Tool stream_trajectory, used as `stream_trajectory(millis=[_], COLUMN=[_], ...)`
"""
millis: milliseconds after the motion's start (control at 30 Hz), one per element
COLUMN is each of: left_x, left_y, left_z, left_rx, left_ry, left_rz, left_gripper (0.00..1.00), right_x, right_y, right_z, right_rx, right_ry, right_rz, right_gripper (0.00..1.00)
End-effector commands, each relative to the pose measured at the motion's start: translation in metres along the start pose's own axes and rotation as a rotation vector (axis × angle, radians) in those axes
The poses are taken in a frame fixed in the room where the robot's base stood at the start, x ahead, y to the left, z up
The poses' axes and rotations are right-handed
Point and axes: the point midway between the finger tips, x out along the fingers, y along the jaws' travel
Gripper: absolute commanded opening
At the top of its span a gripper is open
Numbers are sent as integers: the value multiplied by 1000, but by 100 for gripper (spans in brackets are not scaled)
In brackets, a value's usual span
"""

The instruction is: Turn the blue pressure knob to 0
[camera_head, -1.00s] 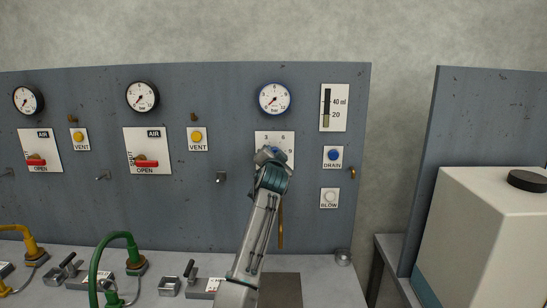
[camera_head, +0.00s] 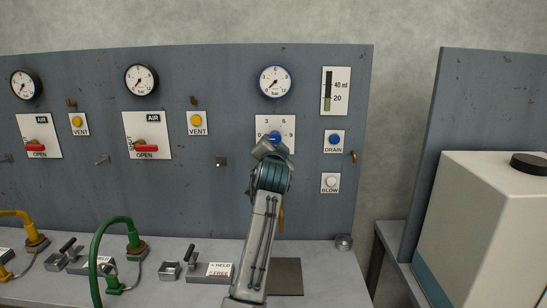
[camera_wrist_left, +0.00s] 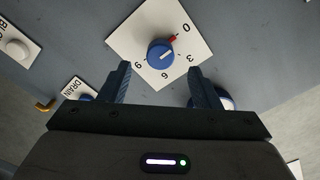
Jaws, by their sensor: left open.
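The blue pressure knob (camera_head: 275,137) is on a white plate (camera_head: 288,147) on the grey panel, partly hidden behind my left gripper (camera_head: 268,152) in the head view. In the left wrist view the whole knob (camera_wrist_left: 160,53) shows, with a red mark at its edge on the side towards the 0. The numbers 3, 6 and 9 stand around it. My left gripper (camera_wrist_left: 159,72) is open and empty. Its fingers point at the panel on either side below the knob in that view, apart from it. My right gripper is not in view.
A blue-rimmed gauge (camera_head: 274,82) is above the knob. The blue DRAIN button (camera_head: 333,139) and white BLOW button (camera_head: 331,182) are to its right. Clamps and green (camera_head: 112,225) and yellow hoses are on the bench to the left. A pale box (camera_head: 490,225) stands at the right.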

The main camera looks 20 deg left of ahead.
Motion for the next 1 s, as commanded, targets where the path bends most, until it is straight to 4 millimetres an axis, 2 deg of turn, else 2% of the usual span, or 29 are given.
stream_trajectory(millis=[100,233,667,767,833,1000], left_x=[-18,-28,-32,-37,-46,-90], left_y=[2,1,3,16,33,83], left_z=[1,1,5,29,59,155], left_rx=[-2,0,-2,-19,-40,-118], left_ry=[1,0,-6,-37,-76,-214], left_rz=[0,1,6,33,66,178], left_gripper=[57,57,57,57,57,57], right_x=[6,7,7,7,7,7], right_y=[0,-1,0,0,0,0], right_z=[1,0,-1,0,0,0], right_rx=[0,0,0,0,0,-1], right_ry=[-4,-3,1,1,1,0], right_rz=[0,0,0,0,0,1], right_gripper=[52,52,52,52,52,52])
